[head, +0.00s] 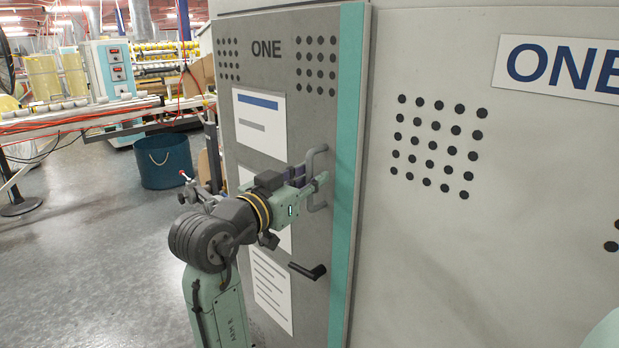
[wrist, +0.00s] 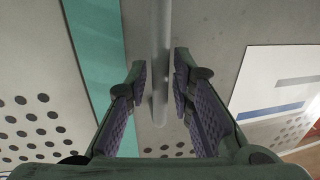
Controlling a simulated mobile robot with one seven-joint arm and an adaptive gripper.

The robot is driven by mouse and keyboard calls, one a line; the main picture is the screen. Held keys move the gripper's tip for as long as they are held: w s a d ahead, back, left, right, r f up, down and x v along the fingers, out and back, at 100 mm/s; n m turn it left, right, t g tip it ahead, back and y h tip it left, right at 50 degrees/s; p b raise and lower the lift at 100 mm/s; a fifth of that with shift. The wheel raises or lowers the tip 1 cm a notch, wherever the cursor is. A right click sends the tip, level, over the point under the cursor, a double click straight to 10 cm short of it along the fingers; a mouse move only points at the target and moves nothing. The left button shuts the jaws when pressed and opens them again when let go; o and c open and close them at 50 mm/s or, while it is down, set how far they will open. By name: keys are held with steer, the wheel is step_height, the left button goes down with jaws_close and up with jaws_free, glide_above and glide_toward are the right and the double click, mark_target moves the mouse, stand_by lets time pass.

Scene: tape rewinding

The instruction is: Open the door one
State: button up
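Door one (head: 262,110) is a grey panel marked ONE, with a teal strip (head: 346,150) along its right side. I cannot tell whether it stands slightly ajar. A grey vertical bar handle (head: 312,157) is fixed near its right side, and a black lever (head: 308,271) sits below it. My gripper (head: 318,182) is at the bar handle. In the wrist view the bar (wrist: 161,50) runs between the two purple-padded fingers of my gripper (wrist: 160,72). The fingers are apart, with small gaps beside the bar.
A light wall with a ONE sign (head: 560,67) and round holes lies right of the door. White paper sheets (head: 260,124) are on the door. Left are a blue bucket (head: 165,160), a work table (head: 70,118) and open grey floor (head: 90,240).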

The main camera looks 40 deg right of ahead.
jaws_close()
steer(key=shift+a, duration=0.1)
stand_by(0.6)
